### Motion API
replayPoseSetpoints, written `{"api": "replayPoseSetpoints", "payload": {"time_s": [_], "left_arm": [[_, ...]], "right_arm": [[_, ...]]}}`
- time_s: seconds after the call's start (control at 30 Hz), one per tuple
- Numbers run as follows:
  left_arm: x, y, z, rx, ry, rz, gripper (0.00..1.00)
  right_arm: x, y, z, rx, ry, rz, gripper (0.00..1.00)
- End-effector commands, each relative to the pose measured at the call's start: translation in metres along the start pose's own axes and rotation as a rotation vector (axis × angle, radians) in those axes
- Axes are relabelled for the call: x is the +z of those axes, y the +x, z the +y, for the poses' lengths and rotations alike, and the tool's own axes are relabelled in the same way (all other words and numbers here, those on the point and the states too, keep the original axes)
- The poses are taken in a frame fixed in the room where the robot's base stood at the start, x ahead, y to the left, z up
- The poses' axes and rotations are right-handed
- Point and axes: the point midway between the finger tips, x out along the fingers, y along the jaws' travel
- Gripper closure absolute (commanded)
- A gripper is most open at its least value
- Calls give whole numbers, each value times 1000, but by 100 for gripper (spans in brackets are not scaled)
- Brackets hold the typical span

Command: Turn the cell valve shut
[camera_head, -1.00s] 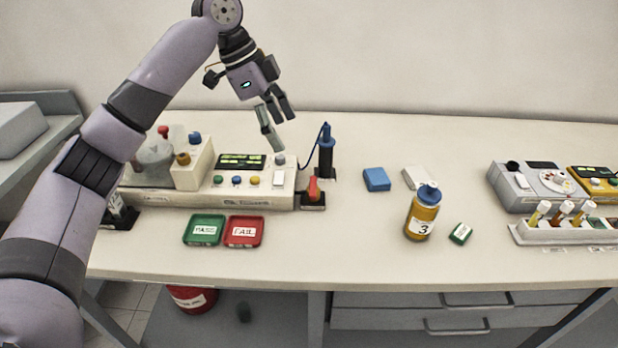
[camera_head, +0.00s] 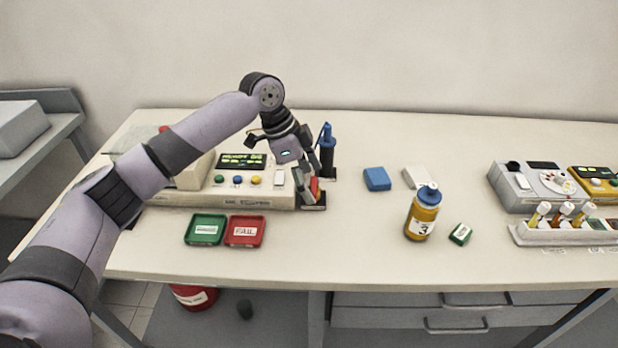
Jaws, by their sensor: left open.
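A red lever or handle (camera_head: 315,187) stands on a small dark base at the right end of the tester (camera_head: 225,199); I take it to be the cell valve. My left gripper (camera_head: 310,192) is open and points down at the lever. Its fingers hide much of the lever, and a bit of red shows between them. I cannot tell whether they touch it. The glass vessel and the knobs at the tester's left end are mostly hidden behind my left arm. My right gripper is out of view.
A blue-topped black probe (camera_head: 327,152) stands just behind the gripper. Green (camera_head: 205,230) and red (camera_head: 244,231) trays lie in front of the tester. An amber bottle (camera_head: 422,213) and a blue block (camera_head: 377,179) are to the right. The bench's front middle is clear.

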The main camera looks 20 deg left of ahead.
Motion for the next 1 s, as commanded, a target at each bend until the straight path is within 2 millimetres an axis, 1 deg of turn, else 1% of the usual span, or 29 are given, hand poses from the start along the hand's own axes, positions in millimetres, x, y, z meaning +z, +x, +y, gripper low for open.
{"api": "replayPoseSetpoints", "payload": {"time_s": [0.1, 0.8, 1.0], "left_arm": [[0, 0, 0, 0, 0, 0, 22], [0, -1, 0, 0, 0, 0, 69], [-1, -2, 0, -4, -11, 0, 70]], "right_arm": [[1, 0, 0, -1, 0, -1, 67], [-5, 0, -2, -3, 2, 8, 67], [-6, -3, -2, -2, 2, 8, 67]]}}
